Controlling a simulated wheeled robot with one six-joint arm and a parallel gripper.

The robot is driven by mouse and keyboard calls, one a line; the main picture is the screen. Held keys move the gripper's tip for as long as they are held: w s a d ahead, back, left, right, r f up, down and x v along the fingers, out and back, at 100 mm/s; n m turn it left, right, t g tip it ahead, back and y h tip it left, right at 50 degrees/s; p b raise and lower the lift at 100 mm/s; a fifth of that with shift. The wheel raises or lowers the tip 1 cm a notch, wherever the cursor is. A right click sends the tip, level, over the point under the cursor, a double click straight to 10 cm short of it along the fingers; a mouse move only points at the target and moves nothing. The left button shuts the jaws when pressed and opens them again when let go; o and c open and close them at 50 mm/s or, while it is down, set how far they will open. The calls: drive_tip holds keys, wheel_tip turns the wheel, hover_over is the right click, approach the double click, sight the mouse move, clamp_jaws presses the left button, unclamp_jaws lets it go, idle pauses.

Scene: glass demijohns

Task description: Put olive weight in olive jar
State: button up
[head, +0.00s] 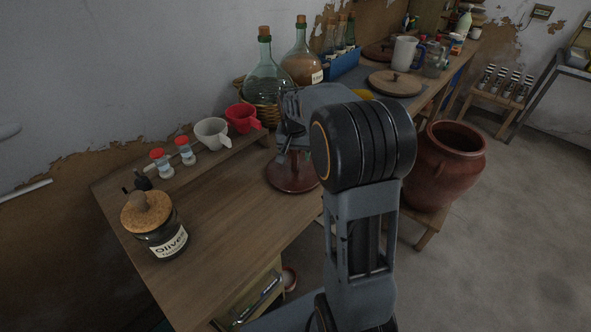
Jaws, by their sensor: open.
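The olive jar (160,243), dark glass with a white "Olives" label, stands upright near the left end of the wooden table. A round cork-coloured lid (153,210) with a brown knob covers its mouth. My gripper (283,155) is open and points down over a dark red-brown round dish-like piece (293,181) near the table's middle. My wrist and arm hide part of this area, so I cannot tell whether the fingers touch the piece. I cannot tell for certain which object is the olive weight.
A raised shelf at the back holds two red-capped shakers (185,150), a white cup (212,133) and a red cup (241,118). Glass demijohns (267,79) stand behind my gripper. A large clay pot (447,158) is right of my arm. The tabletop between jar and gripper is clear.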

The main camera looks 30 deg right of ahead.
drive_tip(key=shift+c, duration=0.3)
clamp_jaws()
idle(0.4)
drive_tip(key=shift+r, duration=0.1)
